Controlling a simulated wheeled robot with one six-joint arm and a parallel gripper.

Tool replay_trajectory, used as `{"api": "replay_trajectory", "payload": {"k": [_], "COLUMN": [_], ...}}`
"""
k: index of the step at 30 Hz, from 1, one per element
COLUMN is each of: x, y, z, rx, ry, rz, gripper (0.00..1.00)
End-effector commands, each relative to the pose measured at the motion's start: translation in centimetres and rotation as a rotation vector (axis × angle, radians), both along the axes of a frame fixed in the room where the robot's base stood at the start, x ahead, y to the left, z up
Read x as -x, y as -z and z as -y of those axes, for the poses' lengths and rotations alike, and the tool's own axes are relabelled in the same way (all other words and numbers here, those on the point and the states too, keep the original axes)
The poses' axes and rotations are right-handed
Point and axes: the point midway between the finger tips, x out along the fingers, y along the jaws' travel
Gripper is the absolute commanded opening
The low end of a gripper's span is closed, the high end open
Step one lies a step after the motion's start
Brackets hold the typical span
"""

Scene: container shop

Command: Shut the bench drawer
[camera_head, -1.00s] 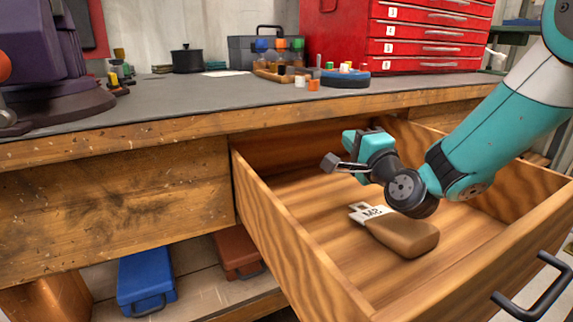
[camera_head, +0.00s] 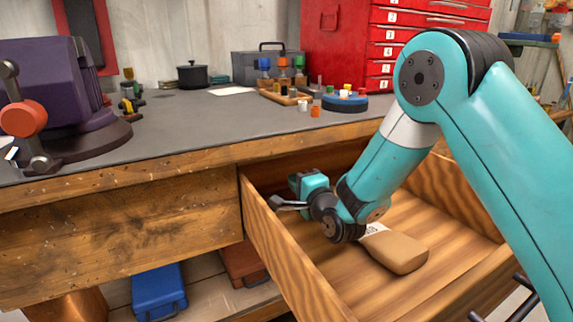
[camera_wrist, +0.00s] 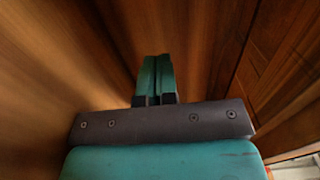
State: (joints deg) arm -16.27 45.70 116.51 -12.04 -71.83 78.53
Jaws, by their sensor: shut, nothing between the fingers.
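The wooden bench drawer (camera_head: 291,262) stands pulled out from under the bench (camera_head: 110,227). Its black handle (camera_head: 522,290) shows at the lower right of the head view, partly hidden by my arm. My gripper (camera_head: 272,202) is shut and empty, at the drawer's left wall near the bench front. In the wrist view the closed fingers (camera_wrist: 156,75) point along brown wood grain; whether they touch it I cannot tell. A brown block-like object (camera_head: 399,251) with a white label lies on the drawer floor, partly hidden by my arm.
A purple vise (camera_head: 52,80) stands on the bench top at left. A red tool chest (camera_head: 340,45), a grey toolbox (camera_head: 262,65), a black pot (camera_head: 193,75) and small coloured pieces stand behind. A blue case (camera_head: 158,290) sits on the shelf below.

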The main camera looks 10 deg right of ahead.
Motion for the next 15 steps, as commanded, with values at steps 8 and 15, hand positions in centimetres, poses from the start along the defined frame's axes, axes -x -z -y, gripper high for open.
{"api": "replay_trajectory", "payload": {"k": [8,15], "x": [-3.7,-4.3], "y": [0.1,0.1], "z": [-1.3,-1.5], "rx": [-0.001,0.000], "ry": [0.000,0.001], "rz": [0.002,0.001], "gripper": [0.00,0.00]}}
